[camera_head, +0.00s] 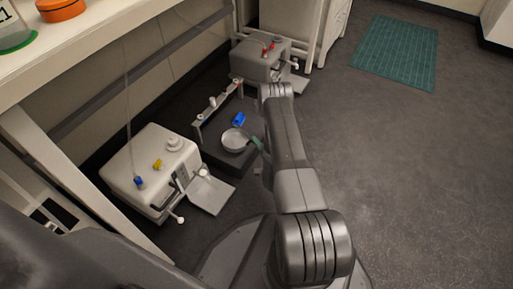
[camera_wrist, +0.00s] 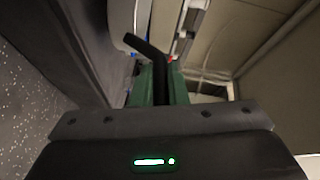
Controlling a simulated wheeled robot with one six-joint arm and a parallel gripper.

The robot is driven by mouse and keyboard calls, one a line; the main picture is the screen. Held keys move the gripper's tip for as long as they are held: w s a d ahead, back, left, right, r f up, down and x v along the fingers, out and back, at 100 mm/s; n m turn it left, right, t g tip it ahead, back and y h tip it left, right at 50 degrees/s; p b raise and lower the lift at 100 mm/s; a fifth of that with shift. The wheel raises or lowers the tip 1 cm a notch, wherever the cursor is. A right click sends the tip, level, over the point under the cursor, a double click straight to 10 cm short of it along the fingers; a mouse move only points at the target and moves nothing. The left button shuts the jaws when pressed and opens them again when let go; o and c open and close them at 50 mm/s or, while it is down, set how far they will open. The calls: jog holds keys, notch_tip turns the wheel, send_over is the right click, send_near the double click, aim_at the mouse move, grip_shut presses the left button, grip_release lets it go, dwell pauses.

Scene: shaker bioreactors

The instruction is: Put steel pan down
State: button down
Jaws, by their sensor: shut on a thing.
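The steel pan (camera_head: 235,140) is a small round, shallow grey pan in the middle of the head view. It appears level over a dark low platform (camera_head: 214,157); I cannot tell whether it touches it. My gripper (camera_head: 258,144) is at the pan's right side, partly hidden by my arm. In the wrist view, the green fingers of my gripper (camera_wrist: 159,86) are closed around a dark handle (camera_wrist: 150,52), which sticks out beyond them. The pan's bowl is not clear in the wrist view.
A white box device (camera_head: 150,165) with a small tray stands at left, a similar one (camera_head: 258,60) behind. A blue object (camera_head: 239,119) lies just beyond the pan, beside a raised grey bar (camera_head: 215,104). A bench (camera_head: 75,45) overhangs the left. Floor at right is clear to a green mat (camera_head: 397,52).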

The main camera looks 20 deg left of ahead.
jog(key=shift+f+b, duration=0.3)
jog(key=shift+f, duration=0.9)
jog(key=shift+f, duration=0.15)
jog(key=c, duration=1.4)
grip_release()
jog(key=shift+c, duration=0.2)
jog(key=p+v, duration=0.4)
jog(key=v, duration=0.8)
jog(key=shift+s, duration=0.1)
